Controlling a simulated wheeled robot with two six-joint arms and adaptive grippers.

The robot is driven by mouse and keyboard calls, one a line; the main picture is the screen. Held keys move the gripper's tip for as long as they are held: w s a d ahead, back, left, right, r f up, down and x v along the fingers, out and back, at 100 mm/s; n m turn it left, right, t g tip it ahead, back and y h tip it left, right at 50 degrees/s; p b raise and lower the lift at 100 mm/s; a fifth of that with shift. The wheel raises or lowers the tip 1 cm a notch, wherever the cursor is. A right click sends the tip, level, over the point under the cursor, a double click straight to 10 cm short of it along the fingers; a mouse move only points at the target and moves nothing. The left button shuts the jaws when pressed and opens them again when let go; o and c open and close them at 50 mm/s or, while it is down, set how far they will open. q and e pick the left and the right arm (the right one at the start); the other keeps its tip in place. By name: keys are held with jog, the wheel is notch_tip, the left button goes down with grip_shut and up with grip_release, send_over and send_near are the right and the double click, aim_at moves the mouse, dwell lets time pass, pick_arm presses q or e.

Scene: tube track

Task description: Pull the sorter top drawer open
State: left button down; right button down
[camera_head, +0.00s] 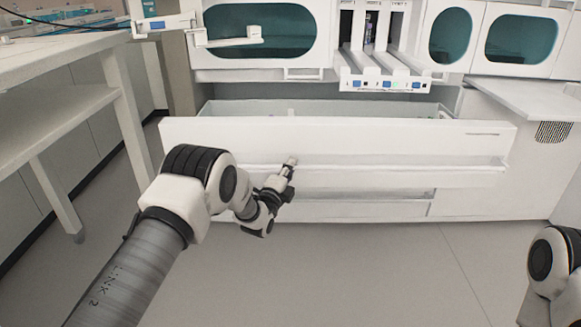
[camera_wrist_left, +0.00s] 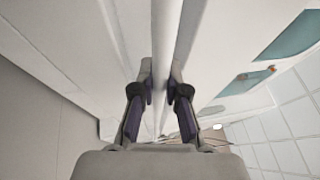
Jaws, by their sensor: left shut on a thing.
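The sorter's top drawer (camera_head: 400,141) is a wide white front panel standing out from the sorter body, with its open inside (camera_head: 330,108) showing behind the top edge. A long pale handle bar (camera_head: 400,168) runs across the front; the bar also shows in the left wrist view (camera_wrist_left: 167,50). My left gripper (camera_head: 289,166) is at the bar, left of its middle. In the left wrist view its dark fingers (camera_wrist_left: 161,92) are shut on the bar, one on each side. My right gripper is out of view; only part of my right arm shows at the lower right.
The white sorter (camera_head: 345,75) with teal windows stands behind the drawer. A lower drawer front (camera_head: 375,208) is beneath it. A white bench (camera_head: 60,60) stands at the left. The grey floor (camera_head: 360,275) in front is clear.

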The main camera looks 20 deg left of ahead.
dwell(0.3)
pick_arm(q)
jog(key=c, duration=1.4)
grip_release()
jog(key=shift+c, duration=0.2)
jog(key=v, duration=1.2)
jog(key=shift+f, duration=0.1)
